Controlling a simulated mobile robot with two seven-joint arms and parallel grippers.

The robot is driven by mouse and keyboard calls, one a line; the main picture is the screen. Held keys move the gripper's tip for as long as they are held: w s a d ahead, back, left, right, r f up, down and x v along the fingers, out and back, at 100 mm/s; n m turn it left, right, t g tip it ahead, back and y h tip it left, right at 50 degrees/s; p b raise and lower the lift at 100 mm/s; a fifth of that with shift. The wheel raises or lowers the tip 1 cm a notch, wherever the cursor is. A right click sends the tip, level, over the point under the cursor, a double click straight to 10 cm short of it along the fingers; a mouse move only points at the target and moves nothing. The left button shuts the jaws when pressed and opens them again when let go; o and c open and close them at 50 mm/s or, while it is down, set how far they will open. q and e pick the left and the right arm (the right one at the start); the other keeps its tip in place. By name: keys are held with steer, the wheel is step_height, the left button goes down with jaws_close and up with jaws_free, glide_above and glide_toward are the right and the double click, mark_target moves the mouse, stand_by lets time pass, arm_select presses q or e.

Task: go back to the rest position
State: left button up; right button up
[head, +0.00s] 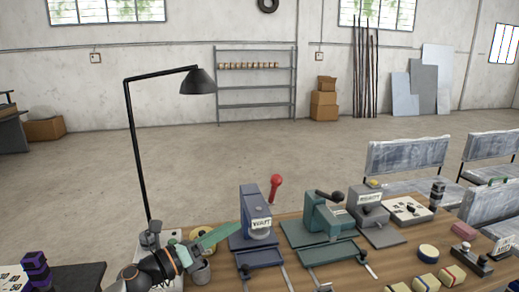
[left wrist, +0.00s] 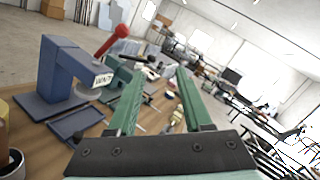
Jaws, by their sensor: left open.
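My left gripper (head: 236,228) reaches in from the lower left in the head view. Its green fingers point up and to the right, above the left end of the wooden table (head: 295,225). In the left wrist view the two green fingers of this gripper (left wrist: 154,80) stand apart with nothing held between them. My right gripper is not seen in either view.
A blue press (head: 254,210) with a red-knobbed lever stands right of my left gripper. A green press (head: 322,222) and a grey machine (head: 370,212) stand farther right. A black lamp (head: 135,140) rises beside my left arm. The floor behind is open.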

arm_select(q)
steer(key=s+a+f+n+t+y, duration=0.2)
steer(key=s+a+f+n+y, duration=0.4)
steer(key=n, duration=0.8)
steer(key=s+a+f+n+t+y, duration=0.1)
steer(key=s+a+f+n+y, duration=0.35)
steer(key=f+n+y, duration=0.6)
steer(key=s+a+f+n+g+h, duration=0.1)
steer(key=s+f+n+g, duration=0.25)
steer(key=s, duration=0.55)
steer(key=s+a+f+n+g, duration=0.15)
steer(key=s+n+g, duration=0.3)
steer(key=s, duration=0.45)
steer(key=s+f+n+g+h, duration=0.1)
steer(key=s+f+n+g, duration=0.3)
steer(key=s, duration=0.4)
steer(key=w+d+f+t+h+b, duration=0.1)
steer(key=w+d+f+t, duration=0.1)
steer(key=f, duration=0.4)
steer(key=w+d+f+n+t+h+b, duration=0.1)
steer(key=w+d+f+t+b, duration=0.1)
steer(key=f+t, duration=0.2)
step_height(320, 180, down, 3)
steer(key=shift+d, duration=0.1)
